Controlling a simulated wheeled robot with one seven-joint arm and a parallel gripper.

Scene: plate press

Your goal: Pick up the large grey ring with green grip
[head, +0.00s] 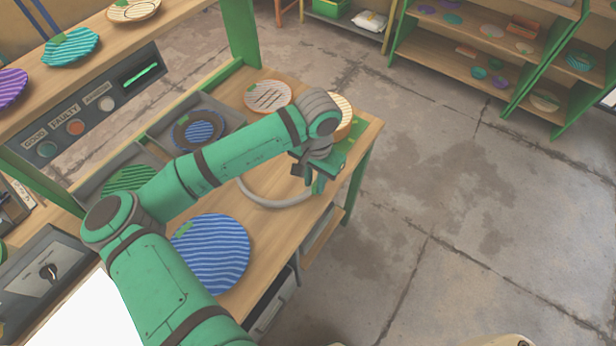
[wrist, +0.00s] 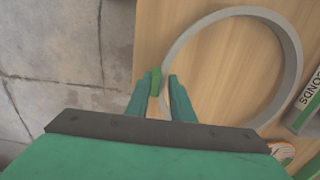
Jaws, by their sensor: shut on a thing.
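The large grey ring (head: 265,203) lies on the wooden bench top near its right edge, partly hidden by my arm. In the wrist view the ring (wrist: 291,60) shows as a wide loop, with its green grip (wrist: 155,82) on its left side. My gripper (head: 312,185) reaches down over the right side of the ring. In the wrist view my gripper (wrist: 161,80) has its fingers on either side of the grip and is shut on it. The ring looks flat; I cannot tell whether it is clear of the wood.
A blue striped plate (head: 225,255) lies nearer on the bench. A pale striped plate (head: 268,96) lies beyond my arm. A dark ring (head: 180,131) around a blue plate sits in a grey tray. A SECONDS label (wrist: 308,98) is right of the ring. Open floor lies beyond the bench edge.

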